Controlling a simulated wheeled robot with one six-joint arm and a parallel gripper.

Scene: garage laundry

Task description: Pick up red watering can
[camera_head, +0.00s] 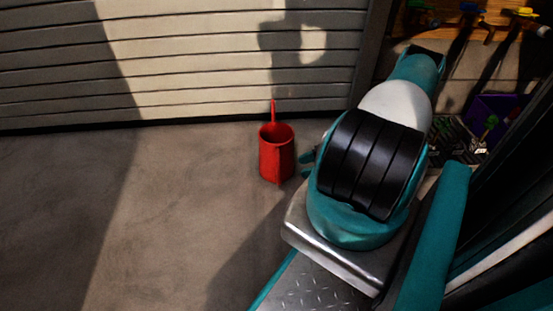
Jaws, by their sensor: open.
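The red watering can (276,160) stands upright on the concrete floor near the middle of the view, a little in front of the slatted garage door. A thin red part rises from its far rim. My gripper (308,157) shows only as a small teal piece just right of the can, mostly hidden behind my arm. A narrow gap seems to lie between it and the can. Nothing is seen held, and the can rests on the floor.
The slatted door (180,65) closes off the back. At the right are a purple bin (492,108), a dark crate (455,137) and hanging tools (487,30). The floor (170,210) left of the can is clear.

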